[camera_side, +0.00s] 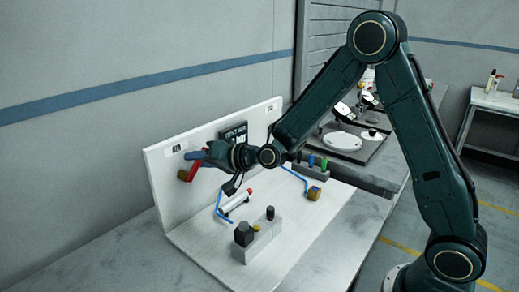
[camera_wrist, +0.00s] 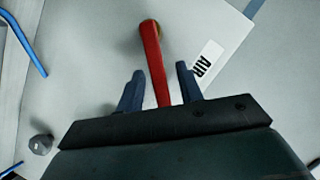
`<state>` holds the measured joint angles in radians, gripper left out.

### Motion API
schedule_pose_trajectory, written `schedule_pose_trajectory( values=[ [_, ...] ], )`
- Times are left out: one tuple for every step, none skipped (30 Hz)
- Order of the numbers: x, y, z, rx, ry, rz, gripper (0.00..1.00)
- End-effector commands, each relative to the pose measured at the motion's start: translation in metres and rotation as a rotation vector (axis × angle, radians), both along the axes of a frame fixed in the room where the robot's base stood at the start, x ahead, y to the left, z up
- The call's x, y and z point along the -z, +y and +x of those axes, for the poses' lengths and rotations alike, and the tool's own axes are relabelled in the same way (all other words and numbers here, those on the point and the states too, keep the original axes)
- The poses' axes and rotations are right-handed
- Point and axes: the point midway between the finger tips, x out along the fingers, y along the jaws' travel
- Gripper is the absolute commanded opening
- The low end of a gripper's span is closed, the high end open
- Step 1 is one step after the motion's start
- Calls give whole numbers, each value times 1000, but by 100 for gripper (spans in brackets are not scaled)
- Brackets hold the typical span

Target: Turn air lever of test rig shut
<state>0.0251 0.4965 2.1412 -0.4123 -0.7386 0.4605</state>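The red air lever (camera_wrist: 153,52) passes between the two blue-grey fingers of my gripper (camera_wrist: 160,75) in the wrist view. The fingers are apart, with a gap on each side of the lever. A white label reading AIR (camera_wrist: 205,60) is on the panel right of the lever. In the side view the red lever (camera_side: 194,167) slants at a brass valve body (camera_side: 184,175) on the upright white panel (camera_side: 158,183). My gripper (camera_side: 199,155) is at its upper end and partly hides it.
A blue bent tube (camera_side: 222,213) and a red-and-white cylinder (camera_side: 236,202) lie below my gripper. A grey block with black knobs (camera_side: 258,238) stands on the base board. Another brass fitting (camera_side: 314,193) sits at right.

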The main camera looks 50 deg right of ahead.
Motion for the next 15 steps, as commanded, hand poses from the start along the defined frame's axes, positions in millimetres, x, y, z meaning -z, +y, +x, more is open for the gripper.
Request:
schedule_pose_trajectory(
  values=[
    [1, 1, 2, -1, 1, 0, 36],
    [1, 1, 2, -1, 1, 0, 36],
    [1, 1, 3, -1, 1, 0, 36],
    [1, 1, 3, -1, 1, 0, 36],
    [1, 1, 3, 0, 1, 1, 36],
    [1, 1, 3, 0, 0, 1, 36],
    [1, 1, 3, 0, 0, 1, 36],
    [1, 1, 3, 0, 0, 1, 36],
    [1, 1, 3, 0, 0, 1, 36],
    [1, 1, 3, 0, 0, 1, 36],
    [1, 1, 3, 0, 0, 0, 36],
    [1, 1, 3, 0, 0, 0, 30],
    [1, 1, 3, 0, 0, 0, 25],
    [1, 1, 3, 0, 0, 0, 19],
    [1, 1, 3, 0, 0, 0, 11]
  ],
)
